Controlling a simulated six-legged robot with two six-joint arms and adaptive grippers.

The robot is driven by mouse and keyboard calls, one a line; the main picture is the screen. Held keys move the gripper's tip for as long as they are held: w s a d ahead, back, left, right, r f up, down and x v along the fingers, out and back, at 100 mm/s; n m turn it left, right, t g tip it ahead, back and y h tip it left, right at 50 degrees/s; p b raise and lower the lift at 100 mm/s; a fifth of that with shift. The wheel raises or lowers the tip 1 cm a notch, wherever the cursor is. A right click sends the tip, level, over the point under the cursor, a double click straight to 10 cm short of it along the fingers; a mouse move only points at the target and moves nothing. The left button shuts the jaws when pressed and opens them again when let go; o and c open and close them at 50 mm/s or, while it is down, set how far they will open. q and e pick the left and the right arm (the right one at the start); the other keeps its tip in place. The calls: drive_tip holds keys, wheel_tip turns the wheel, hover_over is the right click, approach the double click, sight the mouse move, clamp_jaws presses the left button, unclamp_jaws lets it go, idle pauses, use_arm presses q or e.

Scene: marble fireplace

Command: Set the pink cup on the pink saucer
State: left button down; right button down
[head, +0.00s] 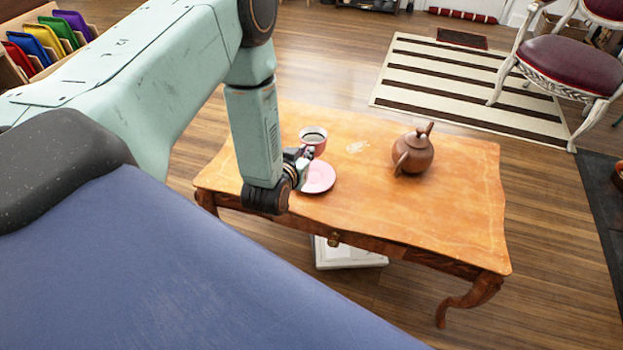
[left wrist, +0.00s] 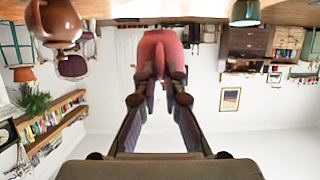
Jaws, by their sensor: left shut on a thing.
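The pink cup (head: 313,139) is upright in the head view, above and behind the pink saucer in the picture. My left gripper (head: 304,155) is shut on the cup, at its near side. In the left wrist view the cup (left wrist: 160,48) sits between the fingertips of the left gripper (left wrist: 159,78), which seem to pinch its handle. The pink saucer (head: 319,178) lies on the wooden table, partly hidden by my left gripper. I cannot tell how high the cup is above the table. My right gripper is not in view.
A brown teapot (head: 414,152) stands on the table (head: 440,215) to the right of the cup; it also shows in the left wrist view (left wrist: 58,20). The table's right half is otherwise clear. A striped rug (head: 470,85) and a chair (head: 565,62) are beyond.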

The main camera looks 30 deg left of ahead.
use_arm(q)
drive_tip(key=shift+f+b, duration=2.1)
drive_tip(key=shift+f, duration=2.9)
drive_tip(key=shift+r, duration=0.1)
drive_tip(key=shift+s, duration=0.1)
drive_tip(key=c, duration=1.5)
unclamp_jaws()
drive_tip(key=shift+c, duration=0.2)
drive_tip(key=shift+o, duration=0.4)
